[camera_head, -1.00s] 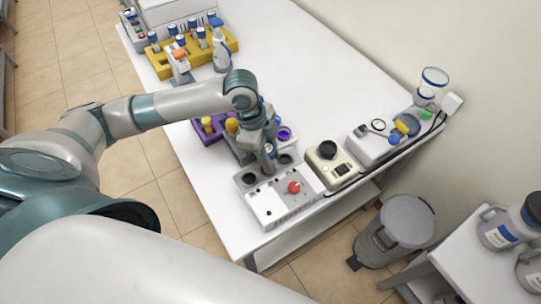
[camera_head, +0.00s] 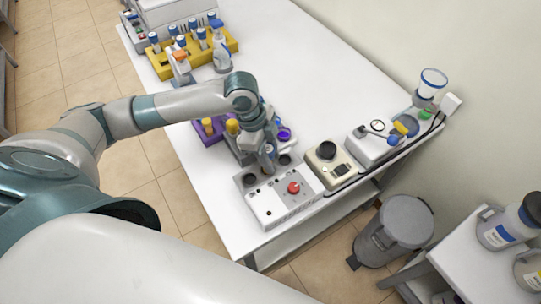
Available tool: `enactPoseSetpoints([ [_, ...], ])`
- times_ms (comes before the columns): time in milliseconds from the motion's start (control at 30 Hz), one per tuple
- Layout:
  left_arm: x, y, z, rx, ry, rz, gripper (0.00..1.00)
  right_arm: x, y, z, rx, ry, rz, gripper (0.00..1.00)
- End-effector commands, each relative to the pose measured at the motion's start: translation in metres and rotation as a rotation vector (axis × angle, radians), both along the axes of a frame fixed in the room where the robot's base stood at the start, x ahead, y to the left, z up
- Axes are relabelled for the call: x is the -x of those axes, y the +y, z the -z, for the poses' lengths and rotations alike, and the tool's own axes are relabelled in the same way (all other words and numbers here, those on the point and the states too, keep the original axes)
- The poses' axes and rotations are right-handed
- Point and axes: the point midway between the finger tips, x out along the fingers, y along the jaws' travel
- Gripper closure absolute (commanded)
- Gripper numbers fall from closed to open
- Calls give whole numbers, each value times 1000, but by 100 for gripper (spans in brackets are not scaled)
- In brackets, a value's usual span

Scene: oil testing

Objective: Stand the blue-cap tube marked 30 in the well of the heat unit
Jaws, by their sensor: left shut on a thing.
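The heat unit (camera_head: 275,205) is a white box with a red knob near the table's front end. My left gripper (camera_head: 268,162) points down over the back part of the unit, between these wells. It is shut on a tube, mostly hidden by the fingers and wrist; its cap and the number 30 cannot be read. Whether the tube's lower end is inside a well cannot be told. My right gripper is not in view.
A yellow rack (camera_head: 160,66) with several blue-capped tubes stands at the back left. A purple rack (camera_head: 203,136) is just behind the gripper. A beige device (camera_head: 330,165) and a white instrument (camera_head: 372,148) stand to the right. A grey bin (camera_head: 395,235) is on the floor.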

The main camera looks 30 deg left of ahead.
Motion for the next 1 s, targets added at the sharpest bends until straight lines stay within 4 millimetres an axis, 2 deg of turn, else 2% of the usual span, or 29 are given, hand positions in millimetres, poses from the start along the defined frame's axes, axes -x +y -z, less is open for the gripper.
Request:
enactPoseSetpoints([
  [433,0,0,0,0,0,0,92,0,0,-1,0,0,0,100],
  [467,0,0,0,0,0,0,64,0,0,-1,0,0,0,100],
  [533,0,0,0,0,0,0,48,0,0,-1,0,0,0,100],
  [1000,0,2,-4,-1,0,0,47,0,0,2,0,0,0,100],
])
